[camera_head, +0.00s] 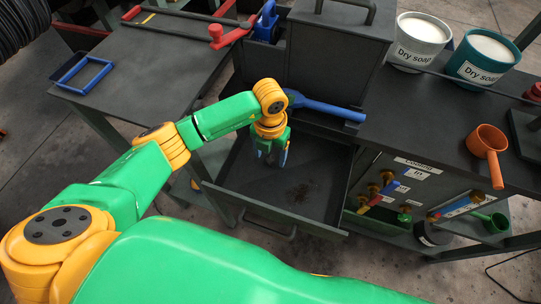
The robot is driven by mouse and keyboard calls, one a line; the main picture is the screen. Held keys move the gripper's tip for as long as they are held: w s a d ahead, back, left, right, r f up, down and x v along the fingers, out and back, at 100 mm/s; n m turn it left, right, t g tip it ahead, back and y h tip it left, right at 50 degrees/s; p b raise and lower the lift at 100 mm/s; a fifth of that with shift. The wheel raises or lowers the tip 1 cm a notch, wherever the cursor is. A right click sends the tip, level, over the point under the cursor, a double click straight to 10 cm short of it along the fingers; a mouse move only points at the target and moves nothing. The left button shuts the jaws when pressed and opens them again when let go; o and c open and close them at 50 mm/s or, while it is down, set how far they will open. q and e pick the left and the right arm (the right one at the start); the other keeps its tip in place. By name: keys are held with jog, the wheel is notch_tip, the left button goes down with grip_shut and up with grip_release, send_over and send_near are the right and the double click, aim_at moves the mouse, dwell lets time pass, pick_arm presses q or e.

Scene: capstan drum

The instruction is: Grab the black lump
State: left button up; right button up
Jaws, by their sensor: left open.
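An open dark drawer (315,205) sits below the counter. A small dark, brownish patch (298,193) lies on its floor, right of the middle; I cannot tell whether it is a lump or a stain. No other black lump stands out. My left gripper (270,157) points down over the back left part of the drawer, up and left of the patch and apart from it. Its jaws are open, and I see nothing held in them. My right gripper is not in view.
A blue-handled bar (325,107) lies on the counter edge beside my left wrist. A dark box (335,50) stands behind. White (420,42) and teal (482,60) soap buckets and an orange ladle (487,142) are at right. The drawer's front and right are clear.

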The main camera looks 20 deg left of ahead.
pick_arm(q)
jog(key=shift+f, duration=0.35)
grip_shut()
jog(key=shift+r, duration=0.1)
notch_tip(320, 180, up, 3)
jog(key=shift+f, duration=0.1)
jog(key=w+d+r+b, duration=0.3)
jog(key=d+r+b, duration=0.1)
jog(key=d+r, duration=0.6)
jog(key=d, duration=0.3)
jog(key=shift+d+b, duration=0.3)
jog(key=shift+b, duration=0.05)
